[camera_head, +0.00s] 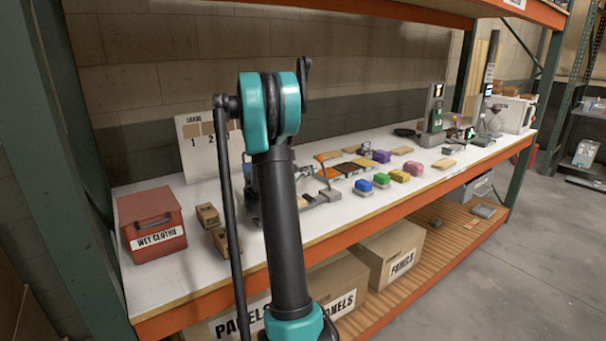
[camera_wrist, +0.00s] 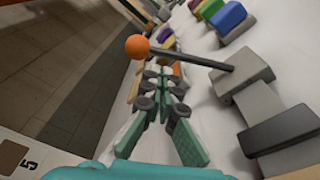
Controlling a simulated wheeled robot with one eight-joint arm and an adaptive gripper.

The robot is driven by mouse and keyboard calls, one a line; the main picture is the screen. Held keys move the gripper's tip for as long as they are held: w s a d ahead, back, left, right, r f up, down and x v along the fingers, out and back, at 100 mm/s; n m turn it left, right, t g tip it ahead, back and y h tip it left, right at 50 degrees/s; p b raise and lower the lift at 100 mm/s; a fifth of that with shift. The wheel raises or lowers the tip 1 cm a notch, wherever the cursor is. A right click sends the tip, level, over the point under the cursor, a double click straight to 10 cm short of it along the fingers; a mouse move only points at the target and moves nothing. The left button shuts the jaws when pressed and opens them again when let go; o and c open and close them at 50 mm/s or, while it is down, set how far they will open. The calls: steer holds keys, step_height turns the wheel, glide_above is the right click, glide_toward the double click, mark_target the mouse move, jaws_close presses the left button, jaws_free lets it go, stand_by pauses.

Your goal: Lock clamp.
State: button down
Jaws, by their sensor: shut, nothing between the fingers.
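The clamp shows in the wrist view as a grey block (camera_wrist: 243,82) with a dark lever (camera_wrist: 190,58) that ends in an orange ball knob (camera_wrist: 137,47). The lever runs across the picture just beyond my fingertips. My gripper (camera_wrist: 162,78) has teal fingers, shut and empty, close to the lever near its knob. I cannot tell whether they touch it. In the head view the clamp's grey base (camera_head: 329,195) stands on the white bench, just right of my arm.
A red wet-cloths box (camera_head: 152,223) and small brown blocks (camera_head: 208,214) stand on the left of the white bench (camera_head: 180,283). A numbered board (camera_head: 195,160) stands behind.

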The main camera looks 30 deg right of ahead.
steer(key=shift+x, duration=1.4)
steer(key=shift+s+r, duration=0.1)
